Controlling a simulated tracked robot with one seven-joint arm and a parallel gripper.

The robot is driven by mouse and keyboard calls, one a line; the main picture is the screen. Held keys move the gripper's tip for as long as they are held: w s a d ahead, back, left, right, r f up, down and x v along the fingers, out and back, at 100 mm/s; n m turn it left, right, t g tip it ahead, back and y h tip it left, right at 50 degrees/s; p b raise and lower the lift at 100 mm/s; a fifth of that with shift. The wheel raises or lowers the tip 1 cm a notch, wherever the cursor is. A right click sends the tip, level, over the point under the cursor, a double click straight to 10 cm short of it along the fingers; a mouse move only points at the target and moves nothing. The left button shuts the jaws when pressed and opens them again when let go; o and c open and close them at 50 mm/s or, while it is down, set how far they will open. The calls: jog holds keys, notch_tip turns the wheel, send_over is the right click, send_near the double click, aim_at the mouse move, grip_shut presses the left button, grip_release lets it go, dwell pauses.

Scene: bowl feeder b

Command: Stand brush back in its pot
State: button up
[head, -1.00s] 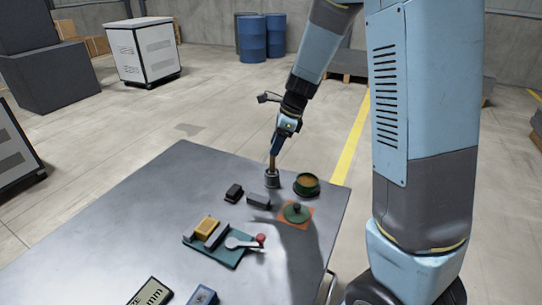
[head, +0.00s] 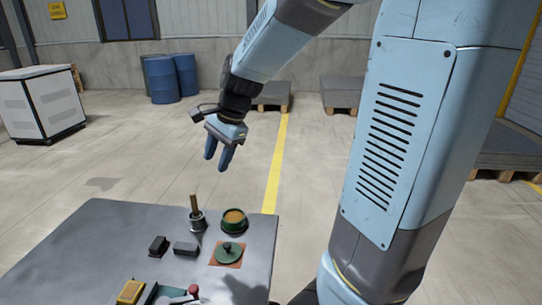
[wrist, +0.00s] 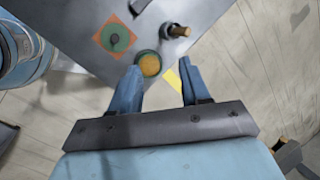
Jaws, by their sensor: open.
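The brush (head: 195,204) stands upright in its small grey metal pot (head: 198,222) near the far edge of the table, its wooden handle pointing up. My gripper (head: 218,160) is open and empty, raised well above the table, up and to the right of the brush and apart from it. In the wrist view the brush handle (wrist: 181,30) rises from the pot (wrist: 169,36) beyond the open fingers (wrist: 158,80), with nothing between them. The brush's lower end is hidden inside the pot.
A green bowl (head: 234,217) with tan contents stands right of the pot. A green lid (head: 229,252) lies on an orange square (head: 216,263). Two dark blocks (head: 158,246) (head: 186,249) lie nearby. Space above the table is clear.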

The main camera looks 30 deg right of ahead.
jog(key=s+d+r+n+t+h, duration=0.1)
jog(key=s+d+r+n, duration=0.2)
jog(key=s+n, duration=0.3)
jog(key=s+d+r+n+t+h, duration=0.2)
jog(key=s+n, duration=0.4)
jog(key=s, duration=0.5)
jog(key=shift+s+d+r+n+h, duration=0.3)
jog(key=shift+d+r+n, duration=0.1)
jog(key=shift+d+r, duration=0.4)
